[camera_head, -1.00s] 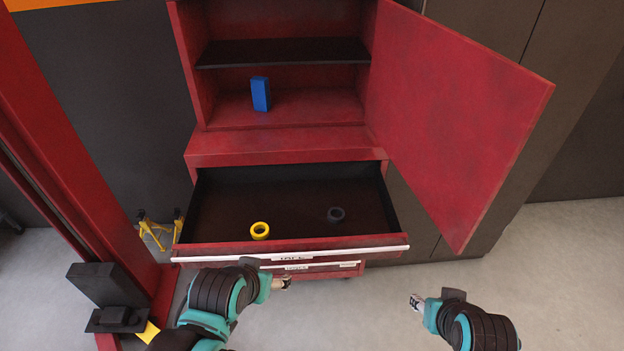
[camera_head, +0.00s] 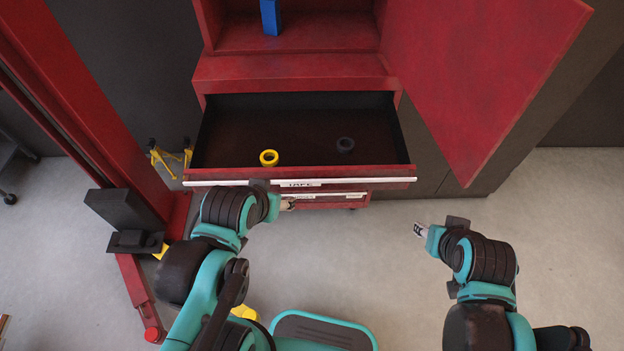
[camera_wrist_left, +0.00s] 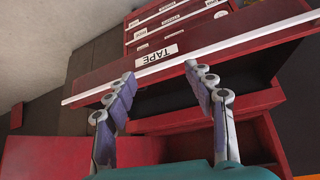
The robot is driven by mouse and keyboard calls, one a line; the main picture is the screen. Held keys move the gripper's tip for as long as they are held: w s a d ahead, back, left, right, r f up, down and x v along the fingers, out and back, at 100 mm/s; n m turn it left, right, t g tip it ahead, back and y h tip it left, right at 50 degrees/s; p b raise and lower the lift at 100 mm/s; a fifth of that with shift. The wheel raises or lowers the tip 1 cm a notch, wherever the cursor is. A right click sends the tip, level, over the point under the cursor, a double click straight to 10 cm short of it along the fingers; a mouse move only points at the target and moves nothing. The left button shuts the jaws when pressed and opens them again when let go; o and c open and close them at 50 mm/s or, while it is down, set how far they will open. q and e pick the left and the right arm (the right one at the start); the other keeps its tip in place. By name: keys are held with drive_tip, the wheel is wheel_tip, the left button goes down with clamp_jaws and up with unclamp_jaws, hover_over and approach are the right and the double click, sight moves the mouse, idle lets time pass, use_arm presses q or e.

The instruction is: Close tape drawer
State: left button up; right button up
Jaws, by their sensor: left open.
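The tape drawer (camera_head: 310,168) is pulled out of the red cabinet, its dark inside showing. Its front has a white edge strip and a label (camera_head: 300,184) reading TAPE. A yellow tape roll (camera_head: 268,158) and a dark roll (camera_head: 345,145) lie inside. My left gripper (camera_head: 289,204) is just in front of the drawer front, near the label. In the left wrist view the gripper (camera_wrist_left: 160,78) is open and empty, its fingers pointing at the drawer front. Contact cannot be told. My right gripper (camera_head: 417,230) is apart from the drawer, to its front right; its jaws are too small to judge.
A blue box (camera_head: 270,17) stands on the shelf above. A red lift post (camera_head: 85,120) and yellow stands (camera_head: 165,158) are at left. Labelled shut drawers (camera_wrist_left: 170,25) lie below. Floor at right is clear.

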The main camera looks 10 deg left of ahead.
use_arm(q)
drive_tip(key=c, duration=0.5)
drive_tip(key=shift+w+d+f+m, duration=0.1)
drive_tip(key=shift+d+m, duration=0.15)
drive_tip(key=shift+m, duration=0.15)
clamp_jaws()
drive_tip(key=w+d+f+m+t+y+b, duration=0.2)
drive_tip(key=d+f+m, duration=0.2)
drive_tip(key=d+m, duration=1)
drive_tip(key=w+d+f+m+t+y+b, duration=0.15)
drive_tip(key=d+f+m, duration=0.25)
drive_tip(key=d+m, duration=1)
drive_tip(key=m+b, duration=0.3)
drive_tip(key=m, duration=0.1)
approach(367, 187)
drive_tip(key=a, duration=0.2)
drive_tip(key=shift+t, duration=0.45)
drive_tip(key=shift+w+a+f+b, duration=0.1)
drive_tip(key=shift+w+a+b, duration=0.1)
drive_tip(key=shift+w, duration=0.55)
drive_tip(key=shift+w+a+f+b, duration=0.1)
drive_tip(key=shift+w+a+f, duration=0.05)
drive_tip(key=shift+w, duration=0.65)
drive_tip(key=shift+w+a+f+b, duration=0.1)
drive_tip(key=shift+w+a+b, duration=0.1)
drive_tip(key=shift+w, duration=0.55)
